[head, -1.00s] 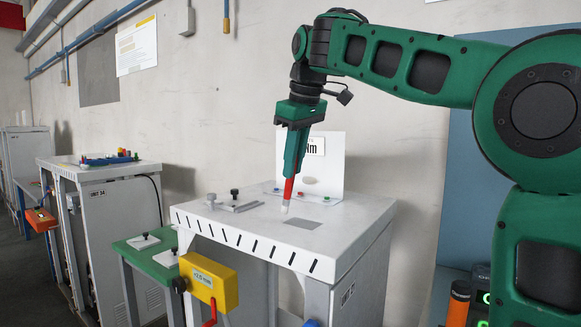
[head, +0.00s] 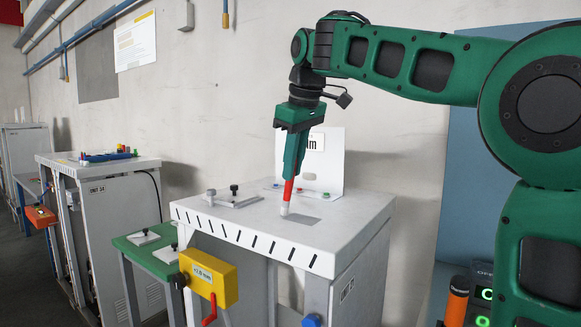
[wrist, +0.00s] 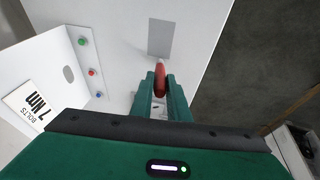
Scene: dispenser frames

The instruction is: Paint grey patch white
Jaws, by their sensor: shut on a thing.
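My gripper (head: 291,172) is shut on a red tool (head: 288,190) with a white tip (head: 285,210), pointing down. In the wrist view the red tool (wrist: 160,80) sits between the fingers. The grey patch (head: 306,221) is a flat rectangle on top of the white cabinet (head: 240,222). The tip is at the patch's left end in the head view; I cannot tell if it touches. The grey patch (wrist: 160,38) lies ahead of the fingers in the wrist view and looks evenly grey.
An upright white panel (head: 322,162) stands at the back of the cabinet top. A yellow box (head: 209,277) hangs on the front. Another grey rectangle (head: 97,72) is on the wall.

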